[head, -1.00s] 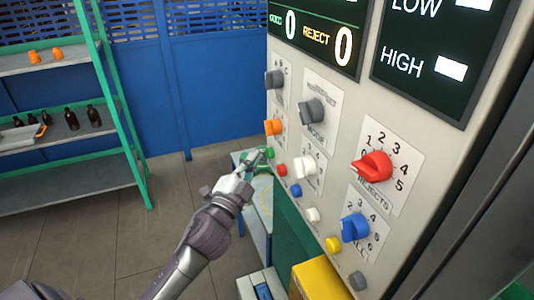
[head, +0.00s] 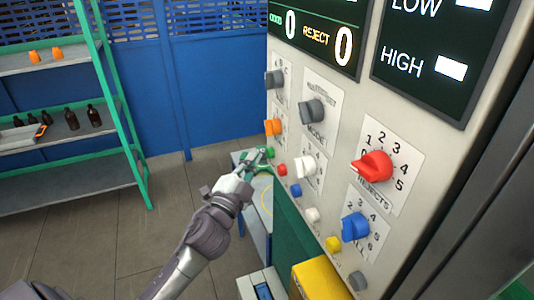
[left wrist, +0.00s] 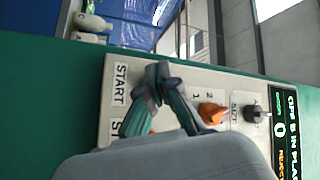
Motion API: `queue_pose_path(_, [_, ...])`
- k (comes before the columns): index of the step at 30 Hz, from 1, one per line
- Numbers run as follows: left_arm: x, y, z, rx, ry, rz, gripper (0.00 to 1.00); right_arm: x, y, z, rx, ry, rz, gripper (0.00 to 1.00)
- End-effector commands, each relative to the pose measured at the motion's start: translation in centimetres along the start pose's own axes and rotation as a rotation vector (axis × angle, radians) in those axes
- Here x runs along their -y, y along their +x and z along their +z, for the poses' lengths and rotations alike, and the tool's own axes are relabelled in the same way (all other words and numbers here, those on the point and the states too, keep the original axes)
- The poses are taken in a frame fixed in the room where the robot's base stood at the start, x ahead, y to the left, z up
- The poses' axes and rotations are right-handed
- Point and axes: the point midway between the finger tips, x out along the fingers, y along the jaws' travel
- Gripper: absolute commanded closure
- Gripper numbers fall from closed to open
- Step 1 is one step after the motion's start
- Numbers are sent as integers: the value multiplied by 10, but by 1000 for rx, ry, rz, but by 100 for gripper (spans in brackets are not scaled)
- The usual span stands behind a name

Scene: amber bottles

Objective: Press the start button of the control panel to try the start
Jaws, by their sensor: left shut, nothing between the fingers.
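The control panel (head: 400,135) fills the right of the head view and also shows in the left wrist view (left wrist: 179,68). The green button (head: 270,152) sits at its lower left edge, above a red button (head: 282,170). My left gripper (head: 262,154) is shut and empty, its tips at the green button; I cannot tell whether they touch it. In the left wrist view the shut fingertips (left wrist: 157,72) are beside the START label (left wrist: 121,84), and they hide the button there. My right gripper is in neither view.
An orange knob (head: 273,127), a white knob (head: 304,168) and a blue button (head: 295,190) are close by on the panel. A shelf (head: 75,185) with brown bottles (head: 94,116) stands at left. The floor between is clear.

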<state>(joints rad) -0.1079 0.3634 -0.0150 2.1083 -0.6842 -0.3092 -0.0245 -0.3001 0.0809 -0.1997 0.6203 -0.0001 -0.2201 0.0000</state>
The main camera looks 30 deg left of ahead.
Motion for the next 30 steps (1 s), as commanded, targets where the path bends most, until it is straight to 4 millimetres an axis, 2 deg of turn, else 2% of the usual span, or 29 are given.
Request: queue_pose_path(30, [-5,7,-5,0,0,0,100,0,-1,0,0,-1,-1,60])
